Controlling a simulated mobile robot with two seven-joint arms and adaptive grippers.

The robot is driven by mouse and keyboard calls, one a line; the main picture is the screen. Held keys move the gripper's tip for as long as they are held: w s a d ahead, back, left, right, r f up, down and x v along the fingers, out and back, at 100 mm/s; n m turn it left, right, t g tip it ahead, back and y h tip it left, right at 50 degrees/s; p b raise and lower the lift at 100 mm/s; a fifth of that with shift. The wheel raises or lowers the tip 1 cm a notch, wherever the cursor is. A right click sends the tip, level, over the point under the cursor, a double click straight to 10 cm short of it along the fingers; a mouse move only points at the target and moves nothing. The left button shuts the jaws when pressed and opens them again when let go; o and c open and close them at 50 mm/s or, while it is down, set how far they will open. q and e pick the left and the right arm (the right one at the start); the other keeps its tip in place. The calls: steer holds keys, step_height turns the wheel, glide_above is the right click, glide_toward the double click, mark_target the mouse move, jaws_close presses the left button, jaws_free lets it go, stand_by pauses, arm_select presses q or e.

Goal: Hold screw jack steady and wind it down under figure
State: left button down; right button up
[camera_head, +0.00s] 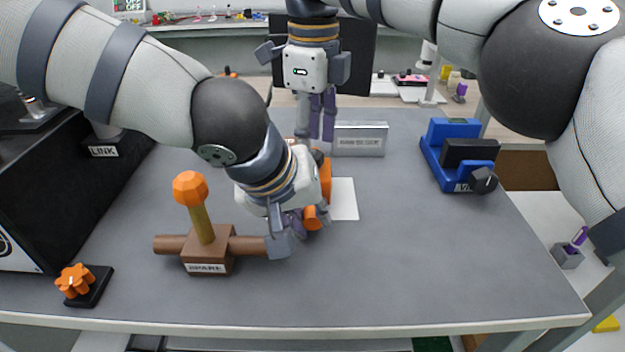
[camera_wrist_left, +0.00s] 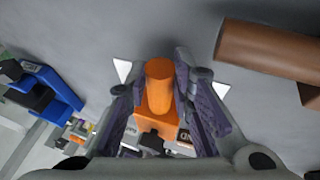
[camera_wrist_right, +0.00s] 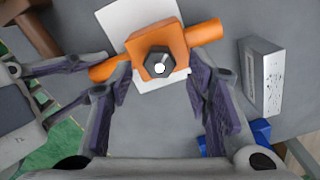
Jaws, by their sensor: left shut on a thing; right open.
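The orange screw jack (camera_head: 326,178) stands on the grey table, mostly hidden behind my left gripper in the head view. In the right wrist view its orange body (camera_wrist_right: 157,40) has a dark hex head (camera_wrist_right: 160,63) on top and an orange bar on each side. My left gripper (camera_head: 297,225) is shut on one orange bar (camera_wrist_left: 159,85), which sits between its fingers in the left wrist view. My right gripper (camera_head: 316,135) is open and empty, pointing down, with its fingers apart beside the hex head. I cannot make out a figure.
A brown fixture (camera_head: 208,258) with an orange-knobbed lever stands left of my left gripper. A white sheet (camera_head: 344,198) lies by the jack. A grey labelled block (camera_head: 360,139) is behind it, a blue fixture (camera_head: 457,155) at right. The table's front right is clear.

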mark_target(314, 153)
steer(key=shift+f, duration=2.15)
